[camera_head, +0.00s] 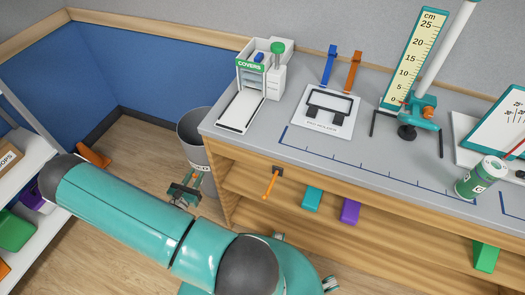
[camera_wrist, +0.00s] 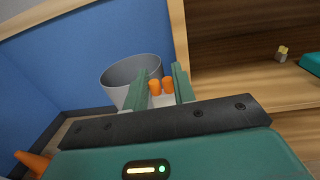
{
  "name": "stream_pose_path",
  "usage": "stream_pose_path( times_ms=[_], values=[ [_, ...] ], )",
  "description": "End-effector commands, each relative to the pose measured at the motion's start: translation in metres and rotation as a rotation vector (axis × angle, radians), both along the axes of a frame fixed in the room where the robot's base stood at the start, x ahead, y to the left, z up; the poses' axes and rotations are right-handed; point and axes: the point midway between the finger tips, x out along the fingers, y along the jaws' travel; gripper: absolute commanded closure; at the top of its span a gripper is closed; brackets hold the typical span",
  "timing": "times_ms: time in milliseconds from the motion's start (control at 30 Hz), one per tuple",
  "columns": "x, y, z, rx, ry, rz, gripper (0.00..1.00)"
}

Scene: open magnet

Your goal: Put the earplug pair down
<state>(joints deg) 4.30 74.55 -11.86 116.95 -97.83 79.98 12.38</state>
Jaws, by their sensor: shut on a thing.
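The earplug pair (camera_wrist: 161,86) shows in the wrist view as two small orange plugs side by side, with something pale below them. My gripper (camera_wrist: 159,82) is shut on the pair, with a green finger on each side. In the head view my gripper (camera_head: 185,190) is low in front of the grey bin (camera_head: 190,133), left of the bench.
The grey bench (camera_head: 375,160) carries a covers dispenser (camera_head: 246,92), a white board with a black frame (camera_head: 325,112), a height scale (camera_head: 414,60) and a green canister (camera_head: 478,178). An orange cone (camera_head: 94,155) stands at left near the white shelf (camera_head: 55,218). Wood floor shows beside the bin.

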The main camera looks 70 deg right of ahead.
Motion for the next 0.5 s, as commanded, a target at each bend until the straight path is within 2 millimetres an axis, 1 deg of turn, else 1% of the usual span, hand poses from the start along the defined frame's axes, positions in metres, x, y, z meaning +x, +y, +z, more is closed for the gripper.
stream_pose_path(
  times_ms=[33,67,100,200,300,400,500],
  values=[
    [-0.028,-0.006,-0.018,0.003,0.006,-0.08,0.95],
    [-0.042,-0.007,-0.027,0.003,0.006,-0.125,0.95],
    [-0.062,-0.008,-0.038,0.003,0.006,-0.183,0.95],
    [-0.102,-0.006,-0.06,0.003,0.005,-0.308,0.95],
    [-0.131,0.0,-0.075,0.002,0.001,-0.397,0.95],
    [-0.146,0.003,-0.082,0.001,0.0,-0.444,0.95],
    [-0.154,-0.003,-0.084,0.0,-0.001,-0.46,0.95]
  ],
)
